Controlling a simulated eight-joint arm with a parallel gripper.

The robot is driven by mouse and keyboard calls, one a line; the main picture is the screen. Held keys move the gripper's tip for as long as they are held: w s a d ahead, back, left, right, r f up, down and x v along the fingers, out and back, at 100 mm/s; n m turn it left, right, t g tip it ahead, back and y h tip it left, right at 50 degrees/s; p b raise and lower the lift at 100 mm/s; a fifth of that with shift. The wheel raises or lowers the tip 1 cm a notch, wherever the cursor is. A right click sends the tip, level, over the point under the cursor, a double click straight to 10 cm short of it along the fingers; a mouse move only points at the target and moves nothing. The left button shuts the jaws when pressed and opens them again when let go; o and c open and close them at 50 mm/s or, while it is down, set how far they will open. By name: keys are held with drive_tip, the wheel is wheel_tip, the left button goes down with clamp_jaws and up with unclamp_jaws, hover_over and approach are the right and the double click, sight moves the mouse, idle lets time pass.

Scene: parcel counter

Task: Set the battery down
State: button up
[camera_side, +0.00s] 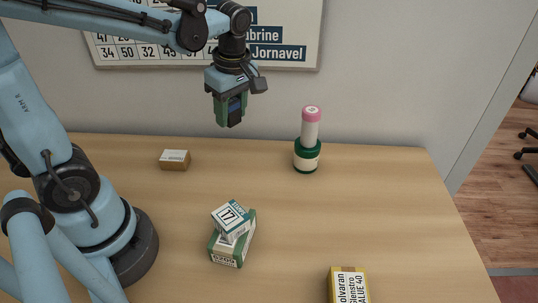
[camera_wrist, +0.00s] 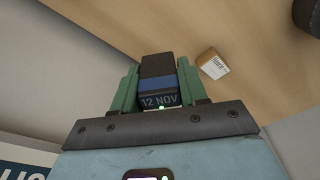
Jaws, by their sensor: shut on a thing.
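My gripper (camera_side: 230,112) is shut on a dark battery (camera_side: 236,108) with a blue band, held well above the counter near the back wall. In the wrist view the battery (camera_wrist: 158,78) sits between the green fingers of my gripper (camera_wrist: 158,92). Its end facing the camera reads "12 NOV". In the side view the fingers hide much of it. The wooden counter (camera_side: 370,205) is below and clear of the battery.
A small brown box (camera_side: 174,160) lies at the back left and shows in the wrist view (camera_wrist: 212,64). A green-and-white box (camera_side: 228,249) carries a smaller box (camera_side: 231,219). A pink-topped green container (camera_side: 307,148) stands back right; a yellow box (camera_side: 348,286) is at front. The right side is clear.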

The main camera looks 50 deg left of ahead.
drive_tip(key=w+d+m, duration=0.2)
drive_tip(key=d+m, duration=0.1)
drive_tip(key=d, duration=0.6)
drive_tip(key=w+d+m, duration=0.2)
drive_tip(key=d, duration=0.7)
drive_tip(key=s+d+m+t, duration=0.1)
drive_tip(key=s+d+m, duration=0.15)
drive_tip(key=d, duration=0.55)
drive_tip(key=s+d+m, duration=0.2)
drive_tip(key=d+m, duration=0.1)
drive_tip(key=d, duration=0.5)
hover_over(354, 211)
drive_tip(key=shift+h, duration=0.3)
drive_tip(key=f, duration=0.7)
drive_tip(key=shift+s+d+f, duration=0.15)
drive_tip(key=shift+s+f, duration=0.1)
drive_tip(key=shift+f, duration=2.15)
drive_tip(key=shift+f, duration=0.15)
drive_tip(key=o, duration=1.1)
